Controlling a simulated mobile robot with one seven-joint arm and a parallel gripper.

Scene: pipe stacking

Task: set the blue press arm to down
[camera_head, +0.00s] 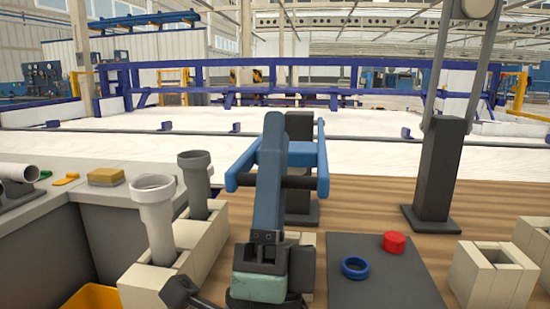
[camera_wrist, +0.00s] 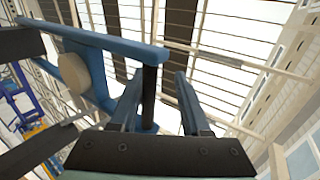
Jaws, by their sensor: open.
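The blue press arm (camera_head: 319,150) is a forked blue frame with a black crossbar handle (camera_head: 300,182), in front of a dark post (camera_head: 300,128). Its side bars stand at about the height of my fingers; its exact angle is hard to read. My gripper (camera_head: 273,122) points upward and its near finger hides part of the frame and handle. In the wrist view, the press arm (camera_wrist: 105,42) runs along the upper left. The black handle (camera_wrist: 150,82) shows between the two parted fingers of my gripper (camera_wrist: 162,78), closer to the left finger. Contact cannot be told.
A dark post (camera_head: 437,170) stands to the right. A dark mat (camera_head: 380,290) holds a blue ring (camera_head: 355,268) and a red cap (camera_head: 393,242). Pale blocks (camera_head: 490,280) are at the right. Grey pipes (camera_head: 155,215) stand in cream holders at the left.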

